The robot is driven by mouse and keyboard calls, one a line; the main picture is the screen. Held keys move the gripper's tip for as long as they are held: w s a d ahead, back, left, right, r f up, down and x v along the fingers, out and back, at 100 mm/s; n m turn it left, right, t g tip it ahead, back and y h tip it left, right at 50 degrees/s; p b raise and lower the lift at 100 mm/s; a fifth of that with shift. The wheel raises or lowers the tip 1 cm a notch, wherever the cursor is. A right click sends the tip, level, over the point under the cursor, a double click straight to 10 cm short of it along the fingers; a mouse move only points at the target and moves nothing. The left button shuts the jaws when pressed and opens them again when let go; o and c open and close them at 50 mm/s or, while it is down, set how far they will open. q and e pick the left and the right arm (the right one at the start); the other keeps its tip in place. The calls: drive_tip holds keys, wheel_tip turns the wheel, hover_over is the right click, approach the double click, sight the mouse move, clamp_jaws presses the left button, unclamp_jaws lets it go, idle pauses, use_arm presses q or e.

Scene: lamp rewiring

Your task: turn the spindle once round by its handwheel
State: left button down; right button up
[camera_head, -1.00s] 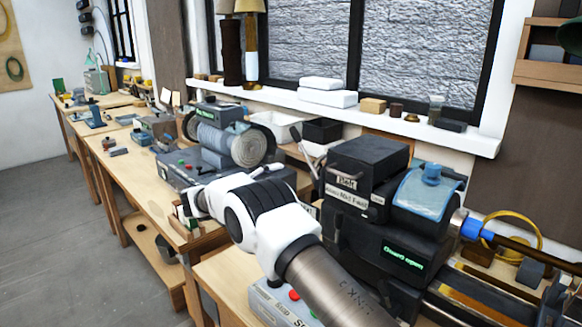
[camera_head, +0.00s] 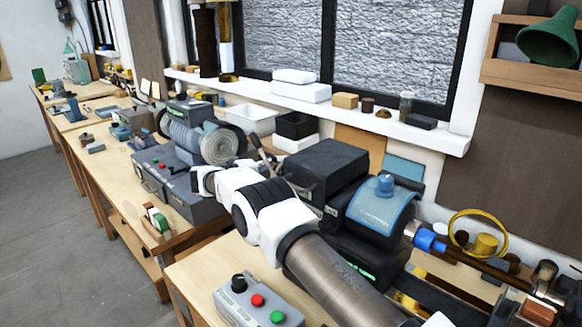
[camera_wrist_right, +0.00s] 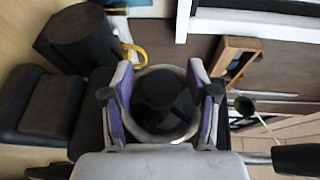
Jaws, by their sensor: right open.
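In the wrist view, my right gripper (camera_wrist_right: 160,70) is open, its two purple-padded fingers on either side of a round grey-rimmed part with a dark centre, seemingly the handwheel (camera_wrist_right: 162,95). I cannot tell whether the fingers touch it. In the head view my right arm reaches from the bottom right to the left end of the dark headstock (camera_head: 325,165), hiding the handwheel and most of the gripper. The spindle's right end shows a blue collar (camera_head: 430,240) beyond the clear blue guard (camera_head: 375,212). My left gripper is not in view.
A grey control box (camera_head: 258,302) with red and green buttons sits below the arm. A grey machine with a round wheel (camera_head: 218,145) stands at left. A brass ring (camera_head: 478,212) stands behind the lathe bed. A windowsill (camera_head: 320,108) runs behind.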

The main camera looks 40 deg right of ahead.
drive_tip(key=shift+w+a, duration=0.15)
drive_tip(key=shift+a, duration=0.2)
drive_tip(key=shift+w+a+r, duration=0.15)
drive_tip(key=shift+a, duration=0.25)
drive_tip(key=shift+c, duration=1)
drive_tip(key=shift+a, duration=0.15)
drive_tip(key=c, duration=0.6)
clamp_jaws()
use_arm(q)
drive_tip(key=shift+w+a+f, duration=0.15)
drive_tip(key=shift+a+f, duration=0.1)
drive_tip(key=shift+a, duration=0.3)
use_arm(e)
drive_tip(key=shift+d, duration=0.2)
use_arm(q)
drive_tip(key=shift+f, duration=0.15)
